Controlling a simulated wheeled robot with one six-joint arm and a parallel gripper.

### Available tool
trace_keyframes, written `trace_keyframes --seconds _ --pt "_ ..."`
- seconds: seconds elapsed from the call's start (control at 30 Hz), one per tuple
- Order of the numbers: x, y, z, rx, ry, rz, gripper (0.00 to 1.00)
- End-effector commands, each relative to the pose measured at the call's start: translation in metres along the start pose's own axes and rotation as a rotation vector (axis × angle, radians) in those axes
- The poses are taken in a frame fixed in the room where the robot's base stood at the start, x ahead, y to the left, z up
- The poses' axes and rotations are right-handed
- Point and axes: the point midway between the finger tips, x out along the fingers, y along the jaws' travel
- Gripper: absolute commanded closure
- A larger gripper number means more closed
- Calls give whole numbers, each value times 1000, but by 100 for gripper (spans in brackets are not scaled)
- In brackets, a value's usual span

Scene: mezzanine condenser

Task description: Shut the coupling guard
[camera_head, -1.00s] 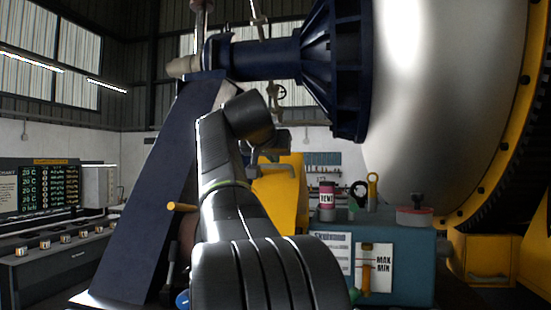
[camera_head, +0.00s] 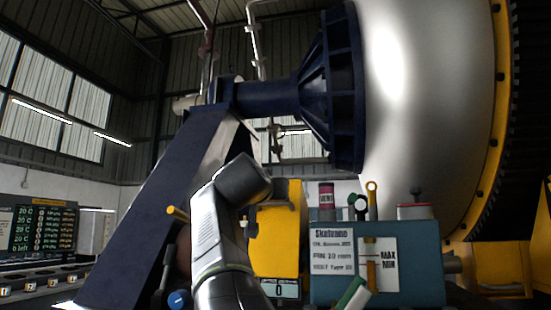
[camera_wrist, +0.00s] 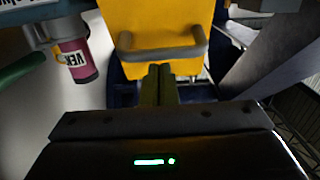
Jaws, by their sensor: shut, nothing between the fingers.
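The yellow guard (camera_head: 279,245) stands right behind my arm in the head view, partly hidden by it. In the wrist view the yellow guard (camera_wrist: 150,20) fills the top middle, with a grey bar handle (camera_wrist: 163,54) across it. My gripper (camera_wrist: 160,72) points at this handle, its fingers together and empty. The fingertips are close to the handle's middle; I cannot tell whether they touch it. In the head view my wrist hides most of the gripper. How far open the guard stands is not clear.
A teal box (camera_head: 375,287) with labels and a MAX/MIN gauge stands right of the guard, carrying a pink-labelled can (camera_head: 326,198). A dark blue slanted support (camera_head: 150,215) rises on the left. A large pale tank (camera_head: 425,100) is at the right.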

Motion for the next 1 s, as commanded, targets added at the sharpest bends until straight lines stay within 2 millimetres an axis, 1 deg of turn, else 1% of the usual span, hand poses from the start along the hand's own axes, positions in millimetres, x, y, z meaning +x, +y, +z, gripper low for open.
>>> trace_keyframes --seconds 0.03,0.3,0.5,0.73,1.0 --pt "0 0 13 1 0 -1 100" --pt "2 0 39 0 -2 -1 100" --pt "4 0 55 0 -3 0 100" --pt "6 0 64 0 -3 0 100" --pt "7 0 66 0 -3 0 100"
